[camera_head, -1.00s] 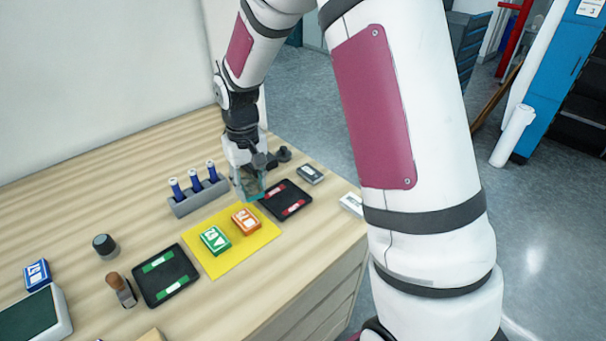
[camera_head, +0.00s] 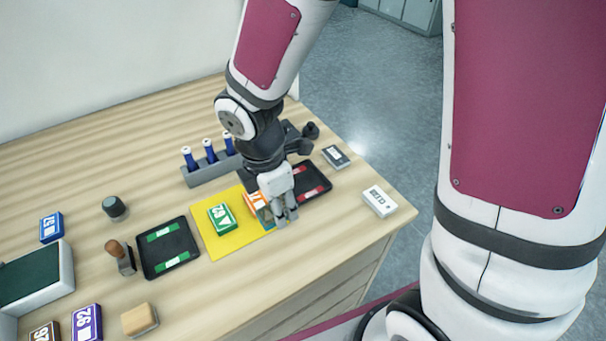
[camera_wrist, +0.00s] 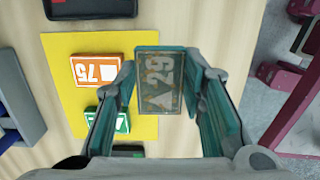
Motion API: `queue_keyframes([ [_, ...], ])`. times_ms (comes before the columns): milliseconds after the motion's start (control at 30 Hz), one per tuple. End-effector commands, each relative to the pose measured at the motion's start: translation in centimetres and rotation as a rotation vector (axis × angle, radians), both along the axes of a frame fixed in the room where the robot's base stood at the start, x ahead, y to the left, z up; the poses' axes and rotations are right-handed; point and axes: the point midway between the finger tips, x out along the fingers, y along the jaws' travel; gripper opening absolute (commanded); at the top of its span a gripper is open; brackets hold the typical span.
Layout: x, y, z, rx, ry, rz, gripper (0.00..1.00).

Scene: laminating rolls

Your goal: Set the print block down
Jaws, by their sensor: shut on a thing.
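My gripper (camera_head: 284,214) is shut on a worn print block (camera_wrist: 160,84), dull grey-brown with pale digits and a triangle, held between the teal finger pads in the wrist view. In the head view my gripper hides most of the block, over the right front edge of the yellow mat (camera_head: 205,237). In the wrist view the held block overlaps the mat's edge; its height above the table is unclear. An orange block (camera_wrist: 95,69) and a green block (camera_head: 222,218) lie on the mat. The orange one is partly hidden behind my gripper in the head view (camera_head: 252,198).
A black tray with green strips (camera_head: 152,271) is left of the mat; one with red strips (camera_head: 325,179) is behind right. White (camera_head: 379,201) and dark grey (camera_head: 336,156) blocks lie at right. A bottle rack (camera_head: 208,173) stands behind. Bare wood lies in front of the mat.

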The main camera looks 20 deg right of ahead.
Motion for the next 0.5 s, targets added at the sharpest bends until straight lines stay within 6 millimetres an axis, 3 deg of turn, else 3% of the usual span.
queue_keyframes([
  [500,8.9,-8.3,-1.1,0.001,0.000,-0.011,0.11],
])
